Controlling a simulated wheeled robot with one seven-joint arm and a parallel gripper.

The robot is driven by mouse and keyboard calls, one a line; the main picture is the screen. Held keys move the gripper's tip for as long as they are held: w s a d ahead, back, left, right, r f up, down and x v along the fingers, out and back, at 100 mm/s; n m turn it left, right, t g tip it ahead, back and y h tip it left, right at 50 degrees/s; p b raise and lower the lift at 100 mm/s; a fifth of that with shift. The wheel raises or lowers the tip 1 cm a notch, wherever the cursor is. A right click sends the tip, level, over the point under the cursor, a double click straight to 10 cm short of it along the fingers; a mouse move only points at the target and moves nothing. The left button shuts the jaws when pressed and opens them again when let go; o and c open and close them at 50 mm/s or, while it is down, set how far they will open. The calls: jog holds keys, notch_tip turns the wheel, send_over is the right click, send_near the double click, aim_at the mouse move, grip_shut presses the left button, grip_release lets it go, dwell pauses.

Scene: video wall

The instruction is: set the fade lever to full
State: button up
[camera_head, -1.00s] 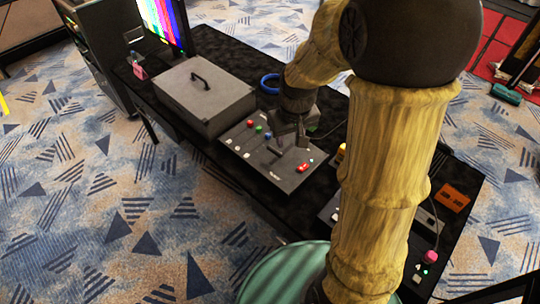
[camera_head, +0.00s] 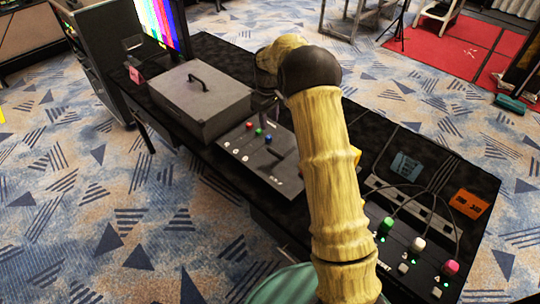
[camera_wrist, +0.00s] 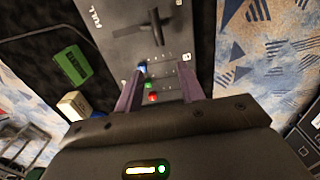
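The fader panel (camera_head: 240,146) is a dark grey plate on the black table. Its fade lever (camera_head: 275,153) is a dark T-shaped handle, partly beside my arm. In the wrist view the lever (camera_wrist: 155,27) stands on the panel, with the word FULL (camera_wrist: 95,18) printed at the panel's upper left. My gripper (camera_wrist: 161,88) has its two fingers apart and nothing between them but a view of the panel's small blue, green and red buttons (camera_wrist: 148,85). The lever is beyond the fingertips and apparently not touched. In the head view my arm hides the fingertips and the panel's right part.
A grey case with a handle (camera_head: 199,100) stands left of the panel. A colour-bar screen (camera_head: 163,22) is behind it. A second panel with green, white and pink knobs (camera_head: 415,262) is at the right, near an orange box (camera_head: 470,203) and a blue item (camera_head: 406,166).

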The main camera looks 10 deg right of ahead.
aim_at(270, 148)
notch_tip(270, 148, down, 17)
jog(key=shift+w+d+f+p, duration=0.15)
jog(key=shift+f+p, duration=0.05)
jog(key=shift+p, duration=1)
jog(key=shift+c, duration=0.2)
grip_shut()
